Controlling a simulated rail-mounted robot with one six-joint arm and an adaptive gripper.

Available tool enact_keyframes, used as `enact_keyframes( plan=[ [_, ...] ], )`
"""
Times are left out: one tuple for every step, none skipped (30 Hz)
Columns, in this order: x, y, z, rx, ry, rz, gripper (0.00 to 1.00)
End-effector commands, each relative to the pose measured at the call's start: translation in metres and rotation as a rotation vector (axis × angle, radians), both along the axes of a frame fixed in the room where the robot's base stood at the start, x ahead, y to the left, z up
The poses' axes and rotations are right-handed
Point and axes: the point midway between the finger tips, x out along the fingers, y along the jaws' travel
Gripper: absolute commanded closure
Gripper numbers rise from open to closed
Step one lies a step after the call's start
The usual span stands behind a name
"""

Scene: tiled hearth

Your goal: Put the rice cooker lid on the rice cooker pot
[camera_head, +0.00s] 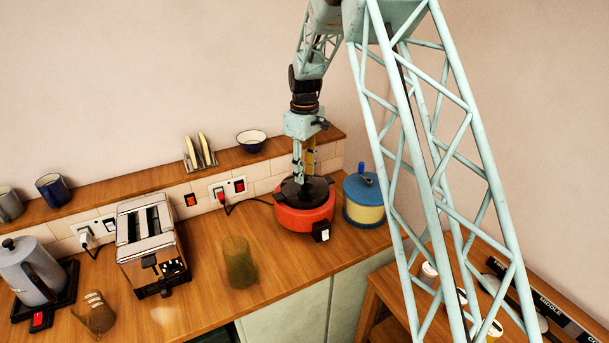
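The red rice cooker pot (304,216) stands on the wooden counter at the centre right, with a small dark and white panel on its front. The dark round rice cooker lid (318,192) is over the pot's mouth and looks seated or very close to the rim. I cannot tell if a gap is left. My gripper (303,180) points straight down at the middle of the lid, its fingertips at or just above it. The fingers hide the lid's knob, so I cannot see whether they grip it.
A blue-lidded cream canister (364,200) stands close to the pot's right. A green glass (238,262) stands front left, with a toaster (151,243) and kettle (33,272) further left. A shelf (130,190) with a toast rack (199,153) and bowl (251,140) runs behind.

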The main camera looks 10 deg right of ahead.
Motion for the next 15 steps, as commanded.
enact_keyframes(
  plan=[
    [0.001,0.000,0.006,0.000,-0.003,0.000,0.70],
    [0.001,0.000,0.009,0.000,-0.003,0.000,0.70],
    [0.000,0.000,0.014,0.001,-0.002,0.000,0.70],
    [0.000,0.000,0.017,0.000,-0.003,0.000,0.70],
    [0.001,0.000,0.021,0.000,-0.003,0.000,0.70],
    [0.001,0.000,0.026,0.000,-0.003,0.000,0.70],
    [0.001,0.000,0.030,0.000,-0.003,0.000,0.70],
    [0.000,0.000,0.034,0.000,-0.001,0.000,0.70],
    [0.000,0.000,0.040,0.000,-0.001,0.000,0.70],
    [0.000,0.000,0.045,0.000,-0.003,0.000,0.70],
    [0.001,0.000,0.050,0.000,-0.003,0.000,0.70],
    [0.001,0.000,0.056,0.000,-0.003,0.000,0.70],
    [0.001,0.000,0.061,0.000,-0.003,0.000,0.70],
    [0.001,0.000,0.065,0.000,-0.003,0.000,0.70],
    [0.001,0.000,0.070,0.000,-0.003,0.000,0.70]
  ],
)
